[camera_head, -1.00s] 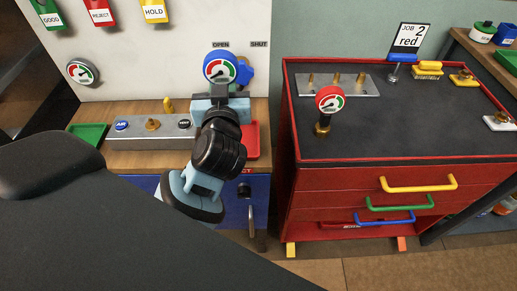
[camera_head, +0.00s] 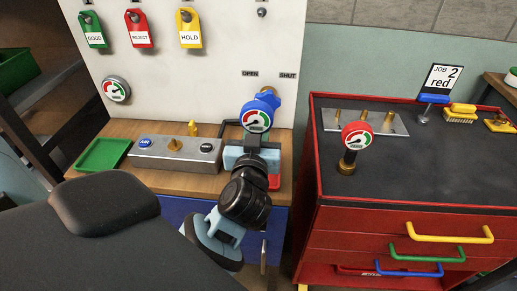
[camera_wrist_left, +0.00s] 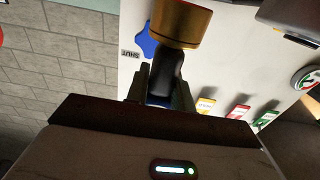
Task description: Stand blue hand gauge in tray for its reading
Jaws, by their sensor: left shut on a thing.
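The blue hand gauge (camera_head: 257,119) has a white, red and green dial that faces my head camera. My left gripper (camera_head: 252,143) is shut on it and holds it up in front of the white panel, above the bench. In the left wrist view, the gauge's brass end (camera_wrist_left: 177,24) and dark stem (camera_wrist_left: 167,70) stick out from between the fingers of my left gripper (camera_wrist_left: 160,95). A green tray (camera_head: 103,155) lies at the bench's left. My right gripper is not in view.
A grey block (camera_head: 178,155) with a brass fitting and labelled buttons stands on the bench. A blue valve handle (camera_head: 270,97) is behind the gauge. To the right, a red tool cabinet (camera_head: 420,190) carries a red gauge (camera_head: 357,139), a fitting plate (camera_head: 366,122) and a brush (camera_head: 461,113).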

